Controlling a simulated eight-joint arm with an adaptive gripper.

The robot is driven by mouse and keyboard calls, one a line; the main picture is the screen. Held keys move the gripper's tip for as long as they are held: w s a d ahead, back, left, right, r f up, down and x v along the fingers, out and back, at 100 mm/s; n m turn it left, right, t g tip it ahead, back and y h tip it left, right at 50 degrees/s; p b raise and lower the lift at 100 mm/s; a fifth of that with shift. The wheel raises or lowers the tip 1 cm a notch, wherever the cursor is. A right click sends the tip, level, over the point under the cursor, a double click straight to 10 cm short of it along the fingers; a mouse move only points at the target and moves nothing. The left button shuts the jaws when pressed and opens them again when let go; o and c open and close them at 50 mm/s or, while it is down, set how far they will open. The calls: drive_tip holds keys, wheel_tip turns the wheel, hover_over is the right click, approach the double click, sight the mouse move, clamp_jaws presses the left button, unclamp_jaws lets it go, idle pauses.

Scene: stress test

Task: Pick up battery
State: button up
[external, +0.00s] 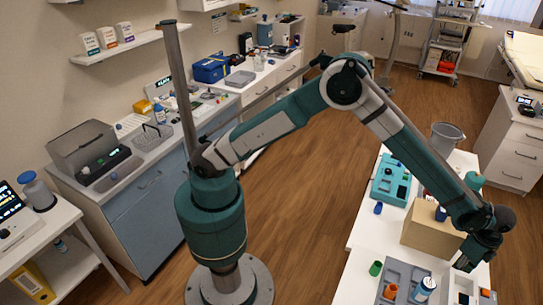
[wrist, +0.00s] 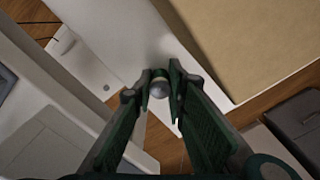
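My gripper (external: 470,266) is at the right of the external view, low beside the cardboard box over the white table. In the wrist view its two dark green fingers (wrist: 160,88) are close together around a small rounded grey thing, which looks like the end of the battery (wrist: 159,89). Its sides appear to touch both fingertips, and its far part is hidden. I cannot pick out the battery in the external view.
The cardboard box (external: 430,229) stands on the white table (external: 362,262) beside my gripper. Wooden floor shows past the table edge.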

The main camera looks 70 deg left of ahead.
drive_tip(key=shift+c, duration=1)
drive_tip(key=shift+r, duration=0.1)
drive_tip(key=shift+r+p, duration=0.55)
drive_tip(key=shift+r, duration=4.35)
